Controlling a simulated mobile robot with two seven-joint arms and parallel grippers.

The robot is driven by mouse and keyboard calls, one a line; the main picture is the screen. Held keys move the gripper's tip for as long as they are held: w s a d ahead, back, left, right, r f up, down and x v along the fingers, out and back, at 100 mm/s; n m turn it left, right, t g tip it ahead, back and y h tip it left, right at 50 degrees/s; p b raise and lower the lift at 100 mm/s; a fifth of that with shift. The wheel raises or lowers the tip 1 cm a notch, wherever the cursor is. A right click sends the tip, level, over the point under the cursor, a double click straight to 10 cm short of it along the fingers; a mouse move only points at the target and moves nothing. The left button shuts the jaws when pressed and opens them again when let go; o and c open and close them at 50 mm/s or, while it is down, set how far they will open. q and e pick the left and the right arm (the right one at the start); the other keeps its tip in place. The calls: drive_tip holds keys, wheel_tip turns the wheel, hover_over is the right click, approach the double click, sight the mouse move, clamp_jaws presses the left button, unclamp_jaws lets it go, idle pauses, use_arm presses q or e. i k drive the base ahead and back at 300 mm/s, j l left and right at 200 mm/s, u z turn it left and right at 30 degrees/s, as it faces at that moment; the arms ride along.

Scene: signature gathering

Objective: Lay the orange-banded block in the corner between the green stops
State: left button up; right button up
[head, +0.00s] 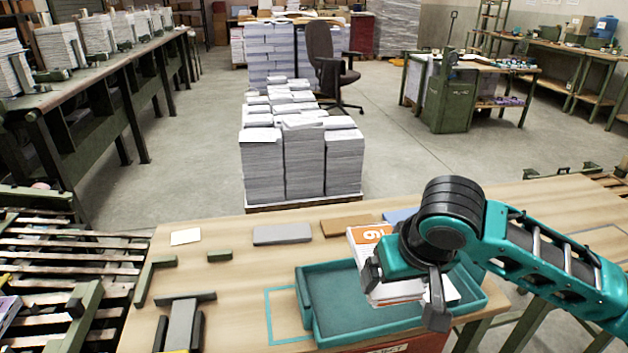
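An orange-banded block (370,235) with white sides and a printed number shows behind and beneath my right gripper (404,290), over the teal tray (312,318). The gripper's fingers are apart, on either side of white stacked sheets. I cannot tell whether they press on the block or whether it touches the tray floor. Dark green stops lie at the table's left: a long one (145,284) with a bent far end, and a short one (219,256) to its right, with a gap between them. The wood there is bare. My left gripper is not in view.
A grey slab (282,234), a brown slab (346,225) and a pale card (185,237) lie along the table's far edge. A teal outline (277,315) marks wood left of the tray.

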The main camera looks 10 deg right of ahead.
sight(190, 281)
drive_tip(key=u, duration=0.9)
drive_tip(key=l+u, duration=0.3)
drive_tip(key=l, duration=1.05)
